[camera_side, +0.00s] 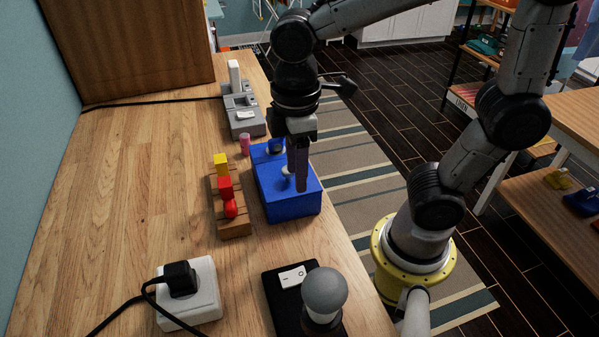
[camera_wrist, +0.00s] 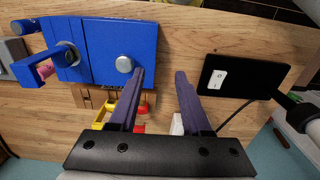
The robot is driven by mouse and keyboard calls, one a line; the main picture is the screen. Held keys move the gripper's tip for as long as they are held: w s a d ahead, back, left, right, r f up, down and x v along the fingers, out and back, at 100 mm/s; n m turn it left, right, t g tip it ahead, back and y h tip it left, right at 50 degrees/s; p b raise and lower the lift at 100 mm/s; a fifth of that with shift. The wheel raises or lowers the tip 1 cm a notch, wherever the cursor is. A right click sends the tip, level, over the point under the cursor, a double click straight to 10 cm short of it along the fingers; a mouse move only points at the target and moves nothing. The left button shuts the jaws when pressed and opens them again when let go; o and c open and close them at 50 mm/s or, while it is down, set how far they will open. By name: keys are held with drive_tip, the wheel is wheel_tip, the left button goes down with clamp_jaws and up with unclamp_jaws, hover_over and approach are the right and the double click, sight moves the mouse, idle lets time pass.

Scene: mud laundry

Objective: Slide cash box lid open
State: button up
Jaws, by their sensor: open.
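The blue cash box (camera_side: 290,207) stands on the wooden table, below and beside my gripper (camera_side: 299,188). It fills the upper left of the wrist view (camera_wrist: 95,35). Its lid bears a round silver knob (camera_wrist: 125,64), partly hidden behind my finger in the side view (camera_side: 286,171). My gripper (camera_wrist: 160,73) is open with nothing between its fingers. In the wrist view the left fingertip is close to the knob's right edge, and the right finger lies beyond the box. Whether the finger touches the knob or lid I cannot tell. The lid looks shut.
A wooden rack (camera_side: 233,222) with yellow and red pieces stands left of the box, with a pink cylinder (camera_side: 245,144) behind it. A grey device (camera_side: 243,117) is farther back. A lamp (camera_side: 324,292) on a black switch base and a white socket (camera_side: 200,297) are in front.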

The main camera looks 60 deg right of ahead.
sight(287, 172)
drive_tip(key=w+d, duration=0.3)
drive_tip(key=d, duration=0.1)
drive_tip(key=shift+w, duration=0.4)
drive_tip(key=shift+s+a+f, duration=0.1)
drive_tip(key=shift+a+f, duration=0.05)
drive_tip(key=shift+f, duration=1.35)
clamp_jaws()
